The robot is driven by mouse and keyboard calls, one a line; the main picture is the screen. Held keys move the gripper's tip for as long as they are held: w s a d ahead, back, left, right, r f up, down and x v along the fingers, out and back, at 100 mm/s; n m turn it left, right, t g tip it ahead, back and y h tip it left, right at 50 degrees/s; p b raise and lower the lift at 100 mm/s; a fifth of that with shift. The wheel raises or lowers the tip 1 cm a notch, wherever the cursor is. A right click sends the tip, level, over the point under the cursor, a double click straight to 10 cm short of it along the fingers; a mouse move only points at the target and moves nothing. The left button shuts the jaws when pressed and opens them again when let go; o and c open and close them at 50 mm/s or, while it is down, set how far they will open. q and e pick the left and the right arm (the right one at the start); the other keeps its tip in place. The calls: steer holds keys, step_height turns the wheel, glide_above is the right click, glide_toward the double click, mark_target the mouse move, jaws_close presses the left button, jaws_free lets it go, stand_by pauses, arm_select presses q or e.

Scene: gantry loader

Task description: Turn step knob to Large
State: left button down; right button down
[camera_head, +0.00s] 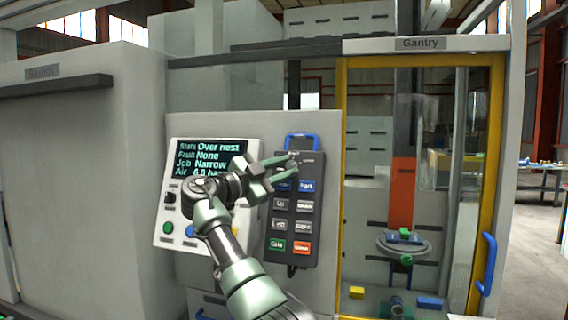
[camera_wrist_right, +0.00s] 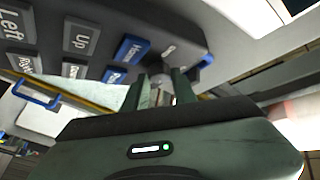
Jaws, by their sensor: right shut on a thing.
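The pendant (camera_head: 291,262) is a dark grey handheld panel with a blue top handle, mounted upright on the machine's front. It carries button rows, including Up, Left and a green and an orange button at the bottom. My right gripper (camera_head: 289,168) reaches its upper part from the left. In the right wrist view the gripper (camera_wrist_right: 164,90) is shut on the small grey step knob (camera_wrist_right: 162,80), beside the blue buttons. The fingers hide most of the knob, and I cannot read its setting. My left gripper is not in view.
A control panel (camera_head: 158,232) left of the pendant has a screen (camera_head: 208,158) reading Over nest, None, Narrow. A yellow-framed gantry door (camera_head: 497,150) with a blue handle (camera_head: 487,264) stands at right. Behind it are an orange column (camera_head: 402,195) and yellow and blue blocks.

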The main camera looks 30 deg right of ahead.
stand_by(0.3)
steer(key=c, duration=1.1)
jaws_free()
steer(key=shift+a+f+b, duration=0.25)
steer(key=shift+a+b, duration=0.1)
steer(key=shift+a, duration=0.15)
steer(key=b+v, duration=0.1)
steer(key=v, duration=0.2)
steer(key=b+v, duration=0.1)
steer(key=v, duration=0.2)
steer(key=shift+s+a+r, duration=0.15)
steer(key=shift+a, duration=0.25)
